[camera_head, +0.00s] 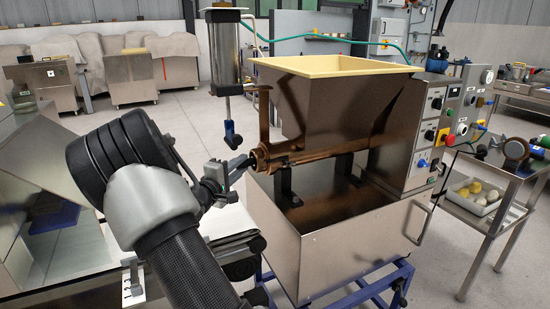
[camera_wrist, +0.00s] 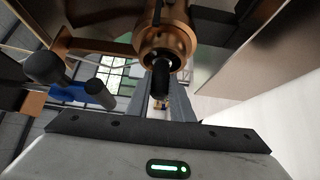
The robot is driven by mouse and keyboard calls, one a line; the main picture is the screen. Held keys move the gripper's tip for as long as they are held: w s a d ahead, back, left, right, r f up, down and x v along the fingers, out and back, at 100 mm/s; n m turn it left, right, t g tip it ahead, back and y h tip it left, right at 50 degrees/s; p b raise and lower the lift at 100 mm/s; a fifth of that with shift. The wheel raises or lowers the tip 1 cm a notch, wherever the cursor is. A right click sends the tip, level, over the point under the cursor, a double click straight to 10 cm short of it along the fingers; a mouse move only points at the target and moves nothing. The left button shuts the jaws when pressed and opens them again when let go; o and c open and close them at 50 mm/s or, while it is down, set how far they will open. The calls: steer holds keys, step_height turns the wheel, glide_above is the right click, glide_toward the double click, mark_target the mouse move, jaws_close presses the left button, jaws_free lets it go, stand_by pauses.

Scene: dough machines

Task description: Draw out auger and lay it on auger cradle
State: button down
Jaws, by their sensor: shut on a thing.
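My gripper (camera_head: 240,166) is shut on the dark round end of the auger (camera_wrist: 160,80), just outside a copper-coloured ring at the left end of the machine. In the wrist view, the two grey fingers (camera_wrist: 162,100) flank this dark end below the copper ring (camera_wrist: 164,42). In the head view, a long copper-brown part (camera_head: 315,154) runs right from the ring (camera_head: 259,157), below the hopper. How much of the auger is inside cannot be told. Two black uprights (camera_head: 288,184), possibly the auger cradle, stand below that long part over the steel box.
The hopper (camera_head: 335,66) with a pale rim stands behind. A hanging cylinder (camera_head: 226,70) is close above my arm, left of the hopper. A control panel (camera_head: 437,125) is at right. A conveyor (camera_head: 232,232) lies below my gripper. A side table (camera_head: 478,208) holds a tray.

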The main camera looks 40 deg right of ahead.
steer(key=shift+w+a, duration=0.2)
steer(key=shift+a, duration=0.6)
steer(key=shift+w+a, duration=0.25)
steer(key=shift+a, duration=0.6)
steer(key=shift+w+a, duration=0.2)
steer(key=shift+a, duration=0.6)
steer(key=shift+w+a, duration=0.2)
steer(key=shift+a, duration=0.55)
steer(key=shift+w+a, duration=0.15)
steer(key=shift+a, duration=0.55)
steer(key=shift+w+a, duration=0.2)
steer(key=shift+a, duration=0.55)
steer(key=c, duration=1.5)
jaws_free()
steer(key=shift+o, duration=0.6)
steer(key=o, duration=1.4)
steer(key=shift+a, duration=0.15)
steer(key=shift+v, duration=3.4)
